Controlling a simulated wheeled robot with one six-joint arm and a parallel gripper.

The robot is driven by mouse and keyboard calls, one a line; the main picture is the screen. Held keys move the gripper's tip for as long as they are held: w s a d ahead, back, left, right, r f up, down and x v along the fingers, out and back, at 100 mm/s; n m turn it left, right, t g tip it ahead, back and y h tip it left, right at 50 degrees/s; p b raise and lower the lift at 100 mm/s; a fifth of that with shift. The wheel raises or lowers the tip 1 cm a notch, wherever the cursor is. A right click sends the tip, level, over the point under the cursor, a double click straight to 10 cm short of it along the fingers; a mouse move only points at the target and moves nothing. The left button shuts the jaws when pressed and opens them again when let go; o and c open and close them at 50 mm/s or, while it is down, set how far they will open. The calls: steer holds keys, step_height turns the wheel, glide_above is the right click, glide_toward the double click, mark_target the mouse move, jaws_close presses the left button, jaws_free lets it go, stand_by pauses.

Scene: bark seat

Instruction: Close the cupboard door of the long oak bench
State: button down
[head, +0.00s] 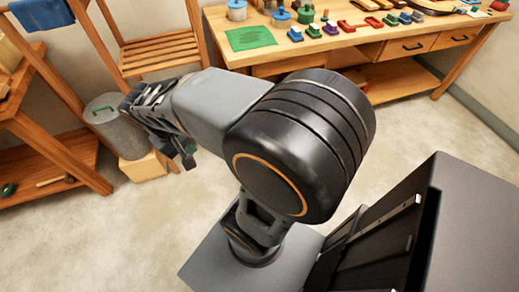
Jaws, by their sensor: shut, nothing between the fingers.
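A long oak bench (290,50) runs along the back wall at the top right of the head view. Drawers with dark handles (412,47) show under its top at the right. I cannot make out a cupboard door; my arm covers part of the bench's lower front. My gripper (187,155) is at the left of the view, pointing down and well apart from the bench. It is shut and empty.
A grey bin (108,125) and a small wooden block (145,167) stand beyond my gripper. A wooden rack (45,150) is at the left and a slatted wooden chair (160,52) at the back. Colourful blocks, pots and a green sheet (250,38) lie on the bench. The pale floor (120,235) in front is clear.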

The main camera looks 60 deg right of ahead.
steer(key=w+d+f+m+g+h+b, duration=0.2)
steer(key=d+f+m+g+h+b, duration=0.3)
steer(key=d+f+b, duration=0.65)
steer(key=w+d+f+m+g+h+b, duration=0.15)
steer(key=d+f+g+h+b, duration=0.5)
steer(key=f, duration=0.75)
steer(key=s+d+y+b, duration=0.1)
steer(key=s+d+b, duration=0.1)
steer(key=s+d, duration=0.7)
steer(key=shift+s+d+g, duration=0.35)
steer(key=shift+s+d, duration=0.05)
steer(key=shift+d, duration=0.3)
steer(key=shift+r+m+y, duration=0.1)
steer(key=shift+m+y, duration=0.15)
